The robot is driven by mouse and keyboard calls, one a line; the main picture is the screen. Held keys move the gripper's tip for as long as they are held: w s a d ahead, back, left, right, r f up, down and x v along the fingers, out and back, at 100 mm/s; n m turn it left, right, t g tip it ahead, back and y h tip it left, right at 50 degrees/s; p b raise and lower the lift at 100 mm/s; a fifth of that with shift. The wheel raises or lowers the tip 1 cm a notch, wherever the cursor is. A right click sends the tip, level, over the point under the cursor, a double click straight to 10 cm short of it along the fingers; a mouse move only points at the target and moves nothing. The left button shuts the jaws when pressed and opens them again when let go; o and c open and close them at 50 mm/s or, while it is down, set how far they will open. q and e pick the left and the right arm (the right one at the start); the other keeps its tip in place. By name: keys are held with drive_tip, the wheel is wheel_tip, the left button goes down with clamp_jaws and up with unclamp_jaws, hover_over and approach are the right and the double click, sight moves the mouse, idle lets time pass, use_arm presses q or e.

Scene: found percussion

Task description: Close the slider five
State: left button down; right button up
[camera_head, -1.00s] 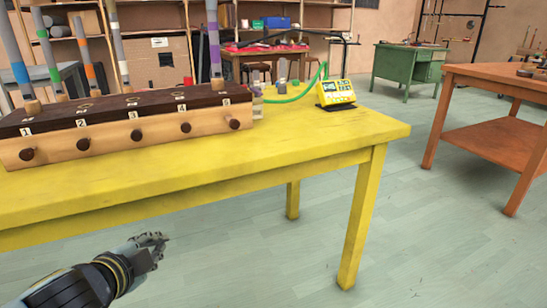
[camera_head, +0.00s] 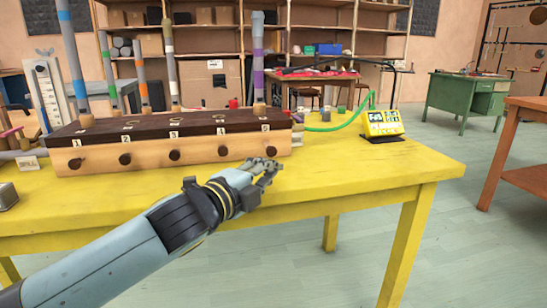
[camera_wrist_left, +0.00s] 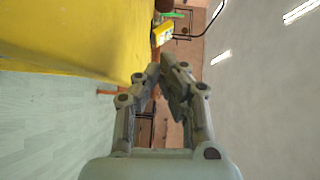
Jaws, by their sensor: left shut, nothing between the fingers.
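The long wooden box (camera_head: 148,158) stands on the yellow table (camera_head: 345,170), with a dark top marked 1 to 5 and a row of round dark knobs on its pale front. The number 5 label (camera_head: 265,128) is at its right end. My left gripper (camera_head: 268,169) is shut and empty, in front of the box's right end. It also shows in the left wrist view (camera_wrist_left: 168,82), where no knob is visible. My right gripper is not in view.
Colour-banded tubes (camera_head: 258,60) stand upright at the box. A yellow device (camera_head: 382,123) with a green hose (camera_head: 335,127) sits to the right. The table's right part is clear. A green desk (camera_head: 465,100) and an orange table (camera_head: 520,150) stand beyond.

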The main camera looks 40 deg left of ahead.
sight(269, 153)
use_arm(q)
drive_tip(key=w, duration=0.3)
drive_tip(key=shift+w+a, duration=0.1)
drive_tip(key=shift+w, duration=0.25)
drive_tip(key=shift+w+a+f+b, duration=0.15)
drive_tip(key=shift+w+a+b, duration=0.1)
drive_tip(key=shift+w+a, duration=0.25)
drive_tip(key=shift+w+a+f+b, duration=0.15)
drive_tip(key=shift+w+a+b, duration=0.1)
drive_tip(key=shift+a, duration=0.3)
drive_tip(key=shift+w+a, duration=0.35)
drive_tip(key=shift+a, duration=0.05)
drive_tip(key=w+a, duration=0.1)
drive_tip(key=w+a+p, duration=0.1)
drive_tip(key=a, duration=0.1)
drive_tip(key=shift+w+r, duration=0.15)
drive_tip(key=shift+w, duration=0.1)
drive_tip(key=shift+d, duration=0.1)
